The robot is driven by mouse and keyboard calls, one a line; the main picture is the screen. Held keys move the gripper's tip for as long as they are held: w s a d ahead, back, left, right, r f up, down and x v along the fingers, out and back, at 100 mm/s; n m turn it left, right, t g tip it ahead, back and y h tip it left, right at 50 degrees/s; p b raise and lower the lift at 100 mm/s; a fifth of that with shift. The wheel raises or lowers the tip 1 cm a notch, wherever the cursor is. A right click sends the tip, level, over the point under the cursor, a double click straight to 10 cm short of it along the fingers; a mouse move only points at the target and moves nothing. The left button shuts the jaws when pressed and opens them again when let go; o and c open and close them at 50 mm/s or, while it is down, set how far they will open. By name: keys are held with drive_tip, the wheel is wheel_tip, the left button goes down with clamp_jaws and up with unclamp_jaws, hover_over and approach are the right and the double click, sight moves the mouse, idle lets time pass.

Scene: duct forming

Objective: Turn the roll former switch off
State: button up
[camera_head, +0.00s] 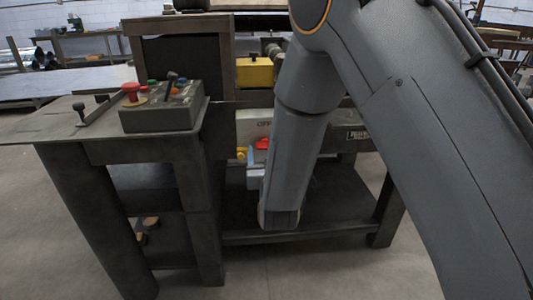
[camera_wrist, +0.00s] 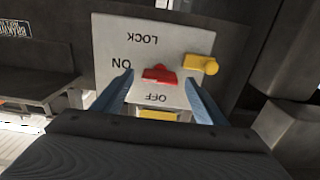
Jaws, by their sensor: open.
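The roll former switch is a red handle (camera_wrist: 160,75) on a light grey panel (camera_wrist: 111,43) marked LOCK, ON and OFF, with the lettering upside down in the wrist view. I cannot tell for sure which mark the handle points at. My gripper (camera_wrist: 159,79) is open, with one blue finger on each side of the red handle; contact cannot be told. In the head view the red handle (camera_head: 262,143) shows just left of my arm, and a blue finger of my gripper (camera_head: 254,158) is just below it. My forearm hides part of the panel.
A yellow knob (camera_wrist: 202,64) sticks out beside the handle, close to one finger. A control box (camera_head: 164,107) with a red button and a lever stands on the dark bench at left. A yellow block (camera_head: 255,72) sits above the panel. Dark frame legs and shelf surround it.

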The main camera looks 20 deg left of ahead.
drive_tip(key=shift+c, duration=0.2)
drive_tip(key=c, duration=1)
drive_tip(key=shift+n, duration=0.3)
drive_tip(key=n+p, duration=0.2)
drive_tip(key=n, duration=0.1)
drive_tip(key=shift+n, duration=0.3)
drive_tip(key=n+p, duration=0.2)
drive_tip(key=n, duration=0.2)
drive_tip(key=n+p, duration=0.1)
drive_tip(key=n, duration=0.4)
drive_tip(key=shift+p, duration=0.3)
drive_tip(key=n+p, duration=0.1)
drive_tip(key=n, duration=0.3)
drive_tip(key=shift+n+p, duration=0.3)
